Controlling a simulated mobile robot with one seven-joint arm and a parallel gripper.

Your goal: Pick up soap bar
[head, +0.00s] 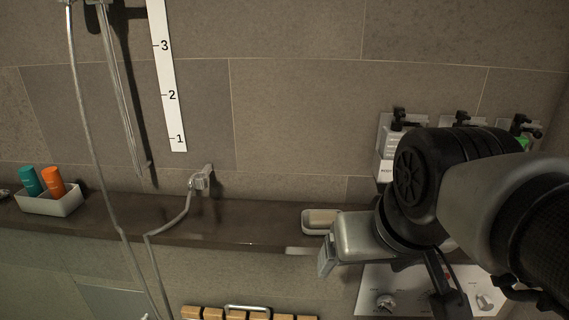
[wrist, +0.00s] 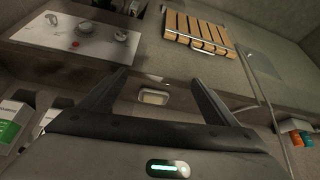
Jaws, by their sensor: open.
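A cream soap bar (wrist: 154,98) appears to lie in a small pale rectangular dish (head: 306,228) on the dark stone ledge. Soap and dish are hard to tell apart at this size. In the wrist view the soap shows between the two dark fingers of my gripper (wrist: 160,77), which are spread wide with nothing between them. In the head view my gripper is at the front right of the dish, beside the ledge's edge, and its body covers part of the dish's right side. I cannot tell the exact gap between fingers and soap.
Dispensers (head: 388,150) hang on the wall behind my arm. A white panel with knobs (head: 376,290) is below at right, and a wooden slatted rack (head: 207,313) at the bottom. A tray with teal and orange bottles (head: 60,206) stands far left. A hose (head: 172,222) crosses the ledge.

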